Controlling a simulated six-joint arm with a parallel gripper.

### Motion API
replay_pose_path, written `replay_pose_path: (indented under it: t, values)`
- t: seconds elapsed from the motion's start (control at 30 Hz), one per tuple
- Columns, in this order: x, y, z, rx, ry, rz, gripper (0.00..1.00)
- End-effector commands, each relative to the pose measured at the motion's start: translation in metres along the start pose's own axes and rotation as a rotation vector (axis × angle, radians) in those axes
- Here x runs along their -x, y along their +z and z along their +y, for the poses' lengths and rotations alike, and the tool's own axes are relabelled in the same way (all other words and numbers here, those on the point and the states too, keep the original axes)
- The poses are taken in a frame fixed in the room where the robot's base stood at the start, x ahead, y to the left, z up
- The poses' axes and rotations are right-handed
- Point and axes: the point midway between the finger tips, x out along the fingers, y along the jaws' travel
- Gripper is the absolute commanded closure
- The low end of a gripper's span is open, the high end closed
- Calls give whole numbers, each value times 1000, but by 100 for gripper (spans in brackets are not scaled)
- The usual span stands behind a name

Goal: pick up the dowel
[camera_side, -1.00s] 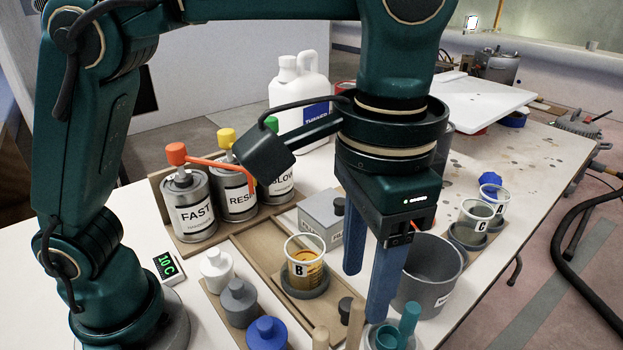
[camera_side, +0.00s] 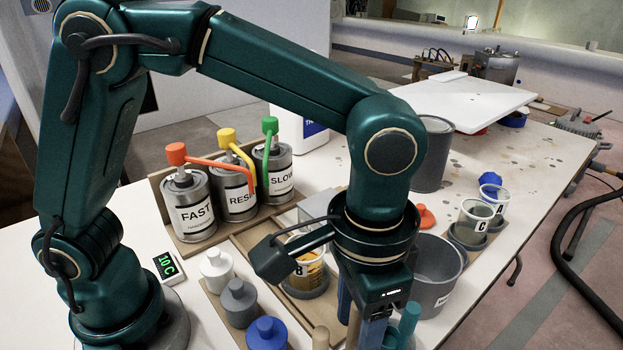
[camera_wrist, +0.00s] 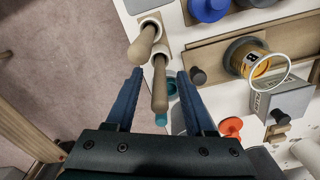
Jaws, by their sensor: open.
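Two light wooden dowels stand in holders at the table's front edge. In the wrist view, the nearer dowel (camera_wrist: 160,85) lies between the blue fingers of my gripper (camera_wrist: 159,72), with space on both sides. The other dowel (camera_wrist: 143,45) is further up and left, beyond the left fingertip. In the side view, one dowel (camera_side: 320,338) shows left of my gripper (camera_side: 358,332), and another dowel (camera_side: 353,328) shows between the fingers. My gripper is open and holds nothing. The lower parts of the dowels are cut off in the side view.
A teal rod (camera_side: 409,320) stands close right of my gripper. A grey pot (camera_side: 440,275) is behind it. Cup B (camera_side: 308,272) is partly hidden by my wrist. Blue (camera_side: 266,332) and grey (camera_side: 239,302) bottles stand to the left. An orange-red piece (camera_side: 425,217) lies behind the pot.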

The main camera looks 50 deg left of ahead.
Motion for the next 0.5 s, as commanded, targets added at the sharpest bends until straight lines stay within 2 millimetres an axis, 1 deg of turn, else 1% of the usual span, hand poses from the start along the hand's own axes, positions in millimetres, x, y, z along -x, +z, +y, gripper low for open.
replay_pose_path:
  t: [0.17, 0.2, 0.27, 0.3, 0.5]
  values:
    - [0, 0, 0, 0, 0, 1, 46]
    - [0, 0, 0, 0, 0, 1, 62]
    - [0, 0, 0, 0, 0, 1, 85]
    - [0, 0, 0, 0, 0, 1, 100]
    - [0, 0, 0, 0, 0, 1, 100]
